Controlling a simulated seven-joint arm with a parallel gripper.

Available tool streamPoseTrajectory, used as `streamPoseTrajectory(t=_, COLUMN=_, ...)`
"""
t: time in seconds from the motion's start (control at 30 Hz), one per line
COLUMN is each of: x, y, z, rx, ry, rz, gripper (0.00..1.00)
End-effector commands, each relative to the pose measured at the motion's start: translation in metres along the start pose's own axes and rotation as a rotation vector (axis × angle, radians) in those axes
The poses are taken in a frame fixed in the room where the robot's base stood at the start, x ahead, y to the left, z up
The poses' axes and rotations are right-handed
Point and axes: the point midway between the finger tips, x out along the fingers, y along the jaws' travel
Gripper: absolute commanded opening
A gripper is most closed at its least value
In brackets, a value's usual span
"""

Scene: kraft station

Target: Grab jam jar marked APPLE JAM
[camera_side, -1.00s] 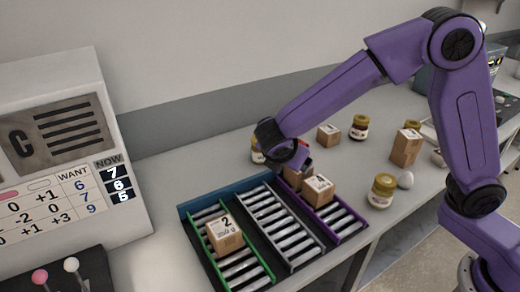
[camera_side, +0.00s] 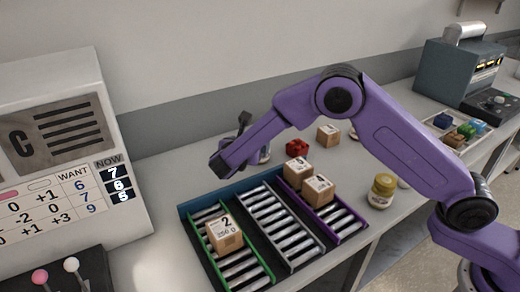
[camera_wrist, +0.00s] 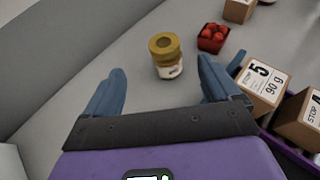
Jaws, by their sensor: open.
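My gripper (camera_wrist: 161,68) shows two blue fingers spread apart with nothing held between them. A jar with a gold lid (camera_wrist: 164,43) stands upright on the counter just beyond the fingertips, roughly in line with the gap; its white label is too small to read. In the side view, my arm's end is over the back of the counter, behind the roller tray, and my fingers are hidden. A jar (camera_side: 264,155) shows partly behind the arm there. Another jar with a yellow-gold lid (camera_side: 382,190) stands right of the tray, its label unreadable.
A red basket of red fruit (camera_wrist: 213,37) stands right of the nearer jar. A carton marked 5 (camera_wrist: 264,84) and a carton marked STOP 4 (camera_wrist: 301,118) sit on the tray's right side. A carton marked 2 (camera_side: 225,234) sits in the green lane. Counter left of the jar is clear.

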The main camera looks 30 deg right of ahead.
Motion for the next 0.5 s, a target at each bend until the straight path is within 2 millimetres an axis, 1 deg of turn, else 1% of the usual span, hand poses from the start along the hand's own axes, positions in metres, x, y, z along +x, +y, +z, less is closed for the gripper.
streamPoseTrajectory(t=0.03, x=0.011, y=-0.001, z=0.0, rx=0.001, ry=0.001, rz=-0.005, gripper=0.9)
streamPoseTrajectory(t=0.2, x=0.039, y=-0.001, z=-0.001, rx=0.001, ry=0.002, rz=-0.002, gripper=0.9)
streamPoseTrajectory(t=0.33, x=0.052, y=-0.001, z=-0.001, rx=0.001, ry=0.001, rz=-0.002, gripper=0.9)
streamPoseTrajectory(t=0.5, x=0.059, y=-0.001, z=-0.001, rx=0.002, ry=0.002, rz=-0.001, gripper=0.9)
